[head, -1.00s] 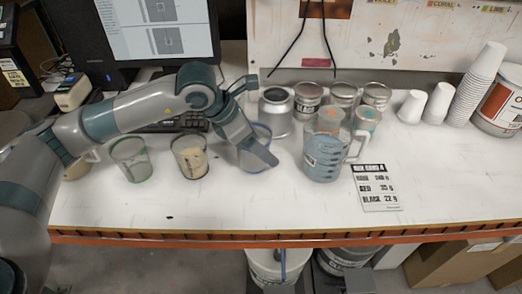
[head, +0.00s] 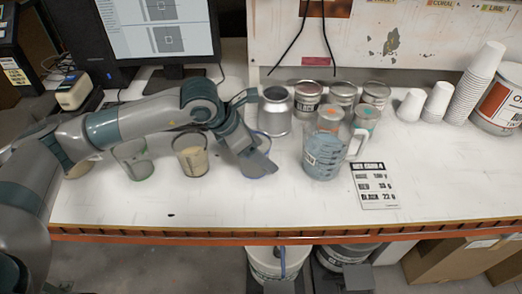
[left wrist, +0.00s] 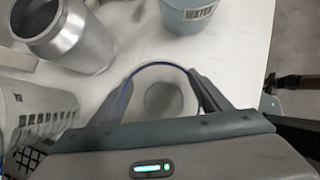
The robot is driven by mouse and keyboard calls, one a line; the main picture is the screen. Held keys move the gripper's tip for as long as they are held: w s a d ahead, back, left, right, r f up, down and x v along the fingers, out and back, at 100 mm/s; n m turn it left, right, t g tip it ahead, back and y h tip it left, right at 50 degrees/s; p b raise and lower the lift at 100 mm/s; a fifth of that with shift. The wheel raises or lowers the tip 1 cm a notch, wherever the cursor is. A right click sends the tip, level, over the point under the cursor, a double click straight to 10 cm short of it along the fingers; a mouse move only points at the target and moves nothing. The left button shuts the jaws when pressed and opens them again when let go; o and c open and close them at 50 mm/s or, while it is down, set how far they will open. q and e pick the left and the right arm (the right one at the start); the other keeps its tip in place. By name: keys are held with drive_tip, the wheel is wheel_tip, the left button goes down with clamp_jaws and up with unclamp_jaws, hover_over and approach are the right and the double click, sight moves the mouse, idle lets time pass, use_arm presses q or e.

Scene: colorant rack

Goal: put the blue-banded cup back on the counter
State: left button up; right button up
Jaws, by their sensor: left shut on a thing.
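The blue-banded cup is a clear cup with a blue rim (head: 265,145), standing upright at the counter's middle in the head view. My left gripper (head: 264,162) is over it and hides much of it. In the left wrist view the cup (left wrist: 160,98) sits between the two fingers of my left gripper (left wrist: 160,102), which is shut on it. I cannot tell whether its base touches the white counter (head: 230,212). My right gripper is not in view.
A green-banded cup (head: 136,160) and a cup with beige contents (head: 191,158) stand left. A jug of blue-grey liquid (head: 323,155) stands close right, a metal can (head: 275,112) behind. A card (head: 373,187) lies further right. The counter's front strip is clear.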

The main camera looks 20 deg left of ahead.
use_arm(q)
drive_tip(key=shift+f, duration=0.1)
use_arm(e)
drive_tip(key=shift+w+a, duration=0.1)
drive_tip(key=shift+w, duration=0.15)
use_arm(q)
drive_tip(key=o, duration=1.1)
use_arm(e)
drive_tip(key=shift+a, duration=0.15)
use_arm(q)
drive_tip(key=shift+r, duration=0.2)
drive_tip(key=shift+v, duration=0.9)
drive_tip(key=b+v, duration=0.1)
drive_tip(key=v, duration=0.2)
drive_tip(key=shift+a+r, duration=0.1)
drive_tip(key=b+v, duration=0.1)
drive_tip(key=v, duration=0.6)
drive_tip(key=shift+b, duration=0.35)
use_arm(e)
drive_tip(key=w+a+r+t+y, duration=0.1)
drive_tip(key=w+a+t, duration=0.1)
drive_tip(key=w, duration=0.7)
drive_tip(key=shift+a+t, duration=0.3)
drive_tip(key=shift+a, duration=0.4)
